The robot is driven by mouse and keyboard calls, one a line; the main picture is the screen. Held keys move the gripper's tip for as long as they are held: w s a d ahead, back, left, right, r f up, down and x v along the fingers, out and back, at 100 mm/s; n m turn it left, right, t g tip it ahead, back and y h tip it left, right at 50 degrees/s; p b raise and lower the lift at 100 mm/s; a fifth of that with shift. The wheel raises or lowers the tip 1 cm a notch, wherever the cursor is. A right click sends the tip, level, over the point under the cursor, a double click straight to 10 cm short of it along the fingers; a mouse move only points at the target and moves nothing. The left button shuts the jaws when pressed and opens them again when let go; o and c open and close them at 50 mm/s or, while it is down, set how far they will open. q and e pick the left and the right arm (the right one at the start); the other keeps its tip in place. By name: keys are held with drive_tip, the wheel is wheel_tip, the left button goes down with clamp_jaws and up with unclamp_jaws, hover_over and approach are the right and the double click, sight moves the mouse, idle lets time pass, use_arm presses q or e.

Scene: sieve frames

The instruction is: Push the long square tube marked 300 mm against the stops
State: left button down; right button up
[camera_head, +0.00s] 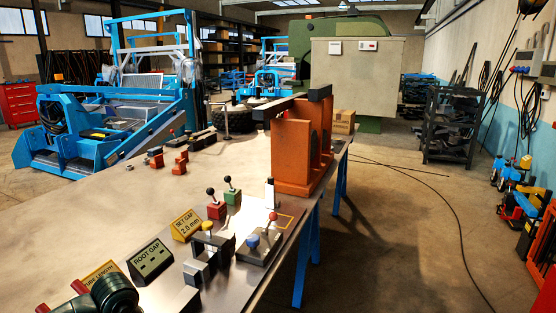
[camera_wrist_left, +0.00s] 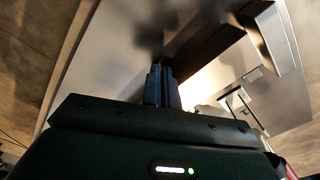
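I cannot read a 300 mm mark on any tube. A sign reading TUBE LENGTH (camera_head: 101,273) stands at the table's lower left, partly hidden by a dark rounded part of my arm. My left gripper (camera_wrist_left: 161,86) shows in the left wrist view with its two fingers close together and nothing visible between them. A dark, blurred bar (camera_wrist_left: 205,42) lies beyond the fingertips. The right gripper is not in view.
Signs for SET GAP (camera_head: 186,224) and ROOT GAP (camera_head: 151,260) stand on the metal table (camera_head: 110,205). Red and green blocks with black-knobbed levers (camera_head: 217,209) and a blue-knobbed clamp (camera_head: 254,245) stand nearby. The table's left middle is clear.

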use_arm(q)
drive_tip(key=shift+s+a+f, duration=0.15)
drive_tip(key=shift+a+f, duration=0.15)
drive_tip(key=shift+f, duration=0.2)
idle(0.3)
drive_tip(key=shift+s+d, duration=0.1)
drive_tip(key=shift+d, duration=0.1)
drive_tip(key=shift+s+d+b, duration=0.1)
drive_tip(key=shift+d+b, duration=0.2)
drive_tip(key=shift+r+p, duration=0.5)
drive_tip(key=shift+r, duration=0.25)
drive_tip(key=r+p, duration=0.1)
drive_tip(key=r, duration=0.2)
drive_tip(key=r+p, duration=0.1)
drive_tip(key=r, duration=0.2)
drive_tip(key=shift+w+p, duration=0.2)
drive_tip(key=shift+p, duration=0.1)
